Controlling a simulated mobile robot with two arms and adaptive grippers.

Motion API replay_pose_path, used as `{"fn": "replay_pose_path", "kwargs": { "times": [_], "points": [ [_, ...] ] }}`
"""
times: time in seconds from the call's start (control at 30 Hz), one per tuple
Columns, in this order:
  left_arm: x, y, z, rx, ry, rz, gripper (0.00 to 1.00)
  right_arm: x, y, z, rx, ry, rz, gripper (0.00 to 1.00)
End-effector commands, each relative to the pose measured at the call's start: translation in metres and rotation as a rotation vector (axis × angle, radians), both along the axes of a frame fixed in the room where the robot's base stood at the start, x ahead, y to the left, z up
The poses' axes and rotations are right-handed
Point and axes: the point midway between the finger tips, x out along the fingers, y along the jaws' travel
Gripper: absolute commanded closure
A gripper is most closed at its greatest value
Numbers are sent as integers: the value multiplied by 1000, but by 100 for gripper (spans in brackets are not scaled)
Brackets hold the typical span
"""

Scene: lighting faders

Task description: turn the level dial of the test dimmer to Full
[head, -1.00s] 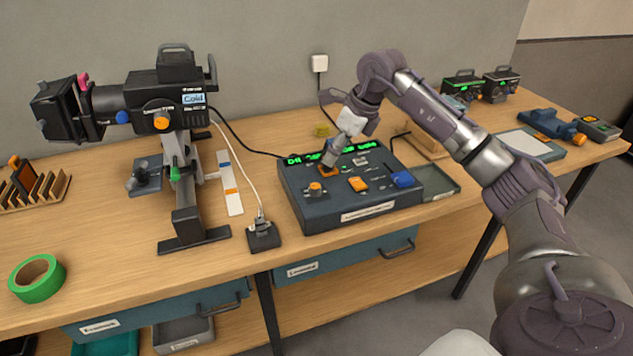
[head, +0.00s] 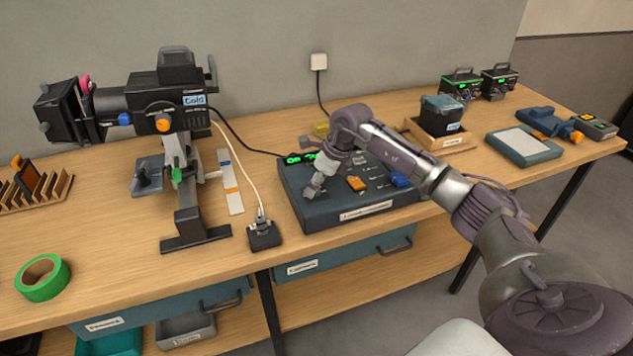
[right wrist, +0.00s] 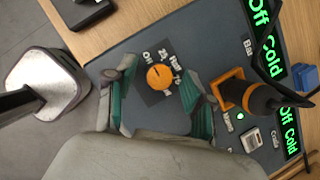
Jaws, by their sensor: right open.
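The dimmer console (head: 345,212) is a dark grey box with green displays near the table's middle. Its round orange dial (right wrist: 159,76) has a short dark mark pointing toward the Off side of its scale. Off, 25, Half and 75 are legible; the label beyond is partly hidden. My right gripper (right wrist: 158,80) is open, with one teal-and-grey finger on each side of the dial. Contact cannot be told. In the head view my right gripper (head: 314,187) is low over the console's left front and hides the dial. My left gripper is not in view.
An orange-based dark post (right wrist: 240,95) stands close beside one finger. Green displays (right wrist: 268,45) read Off and Cold. A black plug block (head: 264,236) lies left of the console, and a spotlight on a stand (head: 180,105) stands further left.

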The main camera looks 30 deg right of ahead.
Motion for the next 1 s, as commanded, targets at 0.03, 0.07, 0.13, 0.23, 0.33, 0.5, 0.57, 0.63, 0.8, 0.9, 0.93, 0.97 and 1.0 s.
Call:
{"fn": "replay_pose_path", "kwargs": {
  "times": [0.03,0.07,0.13,0.23,0.33,0.5,0.57,0.63,0.8,0.9,0.93,0.97,1.0],
  "points": [
    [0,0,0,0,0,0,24,0,0,0,0,0,0,52],
    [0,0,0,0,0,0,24,0,0,0,0,0,0,57],
    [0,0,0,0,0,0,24,0,0,0,0,0,0,68],
    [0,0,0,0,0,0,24,0,0,0,0,0,0,85],
    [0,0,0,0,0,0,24,0,0,0,0,0,0,100],
    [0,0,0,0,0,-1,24,0,0,1,0,0,-4,100],
    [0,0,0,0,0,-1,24,0,0,0,0,0,-13,100],
    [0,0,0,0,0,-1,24,0,0,0,-1,0,-30,100],
    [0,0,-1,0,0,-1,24,-1,0,0,-2,0,-106,100],
    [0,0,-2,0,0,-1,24,-1,0,0,-1,-1,-176,100],
    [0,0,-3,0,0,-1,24,-1,1,0,-2,-1,-199,100],
    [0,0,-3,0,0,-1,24,-1,1,0,-2,-1,-225,100],
    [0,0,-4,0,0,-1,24,-1,1,0,-1,-1,-259,100]
  ]
}}
